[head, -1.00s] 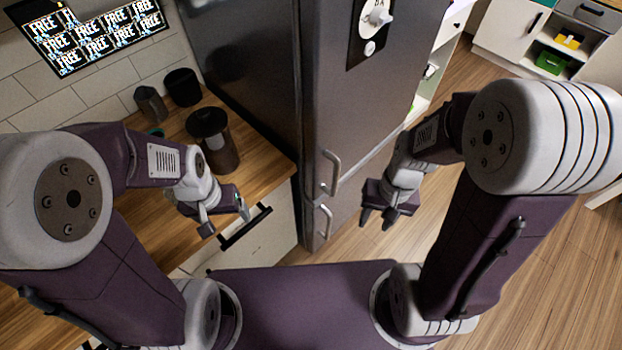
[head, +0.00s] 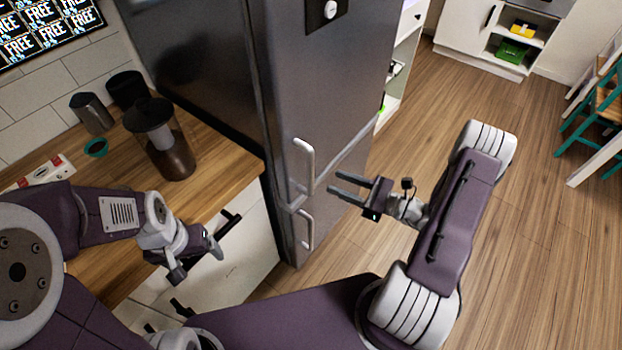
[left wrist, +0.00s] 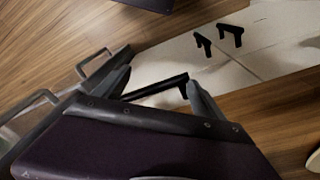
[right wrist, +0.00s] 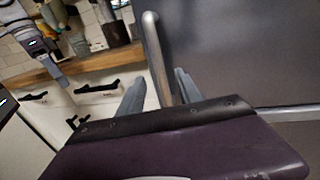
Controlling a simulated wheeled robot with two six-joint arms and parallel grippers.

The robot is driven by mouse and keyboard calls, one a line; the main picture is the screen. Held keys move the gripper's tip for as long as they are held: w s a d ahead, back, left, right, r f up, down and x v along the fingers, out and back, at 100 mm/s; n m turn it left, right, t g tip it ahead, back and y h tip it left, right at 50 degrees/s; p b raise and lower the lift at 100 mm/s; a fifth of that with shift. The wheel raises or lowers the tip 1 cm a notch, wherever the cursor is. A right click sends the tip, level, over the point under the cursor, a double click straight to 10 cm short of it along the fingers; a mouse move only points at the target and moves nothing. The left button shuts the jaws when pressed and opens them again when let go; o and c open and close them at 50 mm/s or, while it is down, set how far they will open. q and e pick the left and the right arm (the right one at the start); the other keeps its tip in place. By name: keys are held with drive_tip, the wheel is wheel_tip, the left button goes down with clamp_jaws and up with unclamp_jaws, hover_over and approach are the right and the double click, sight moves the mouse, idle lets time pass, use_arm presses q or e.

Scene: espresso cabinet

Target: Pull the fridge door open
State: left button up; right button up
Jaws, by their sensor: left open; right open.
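The grey fridge (head: 330,90) stands in the middle of the head view with its door shut. Its upper door handle (head: 310,165) is a vertical metal bar, and a lower handle (head: 307,230) sits on the door below. My right gripper (head: 338,184) is open, its fingers pointing at the upper handle from the right, a little apart from it. In the right wrist view the handle bar (right wrist: 158,60) appears between the open fingers, beyond their tips. My left gripper (head: 200,262) is open and empty near the counter's front; both handles (left wrist: 93,62) also show in the left wrist view.
The floor (head: 480,220) right of the fridge is clear. A teal chair (head: 605,105) stands at far right.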

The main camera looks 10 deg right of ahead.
sight(311, 172)
drive_tip(key=p+x, duration=0.1)
drive_tip(key=x, duration=0.8)
drive_tip(key=shift+a+r, duration=0.15)
clamp_jaws()
idle(1.1)
